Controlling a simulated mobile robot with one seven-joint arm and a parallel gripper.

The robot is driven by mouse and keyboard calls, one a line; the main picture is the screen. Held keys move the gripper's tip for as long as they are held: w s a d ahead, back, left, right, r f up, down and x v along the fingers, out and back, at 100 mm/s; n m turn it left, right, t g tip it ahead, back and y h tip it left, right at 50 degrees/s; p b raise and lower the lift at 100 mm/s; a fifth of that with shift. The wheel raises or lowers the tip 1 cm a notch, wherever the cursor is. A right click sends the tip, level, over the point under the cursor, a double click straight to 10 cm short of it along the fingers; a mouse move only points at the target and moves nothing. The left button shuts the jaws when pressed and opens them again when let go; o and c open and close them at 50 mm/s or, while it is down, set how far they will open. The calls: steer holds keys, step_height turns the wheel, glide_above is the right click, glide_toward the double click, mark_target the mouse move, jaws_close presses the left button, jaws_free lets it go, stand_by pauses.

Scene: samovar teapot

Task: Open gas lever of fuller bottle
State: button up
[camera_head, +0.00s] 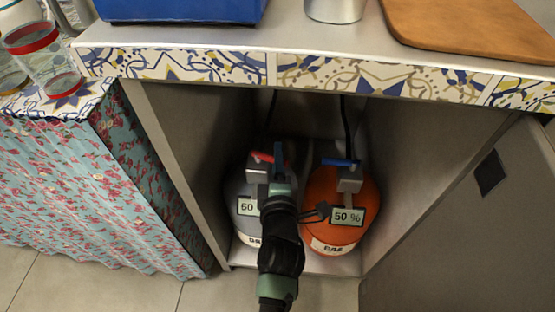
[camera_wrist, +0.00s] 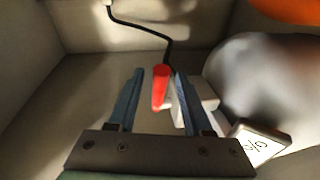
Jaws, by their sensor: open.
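A grey gas bottle (camera_head: 241,187) and an orange gas bottle (camera_head: 323,187) stand side by side in the open cabinet. The grey bottle has a red lever (camera_head: 262,157) on its valve; its label (camera_head: 247,207) shows "50", the rest hidden by my arm. The orange bottle has a blue lever (camera_head: 340,163) and a label (camera_head: 347,216) reading "50 %". My gripper (camera_head: 279,158) is at the grey bottle's valve. In the wrist view my gripper (camera_wrist: 158,74) is open, and the red lever (camera_wrist: 160,90) shows between its fingers, nearer the right one. Whether they touch is unclear.
The cabinet's left wall (camera_head: 180,150) and right wall (camera_head: 430,150) flank the bottles closely. The counter (camera_head: 300,40) overhangs them. A grey door (camera_head: 480,230) stands open at right. A black hose (camera_wrist: 148,30) runs behind the lever.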

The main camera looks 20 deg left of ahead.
steer(key=shift+w, duration=0.15)
jaws_close()
stand_by(1.4)
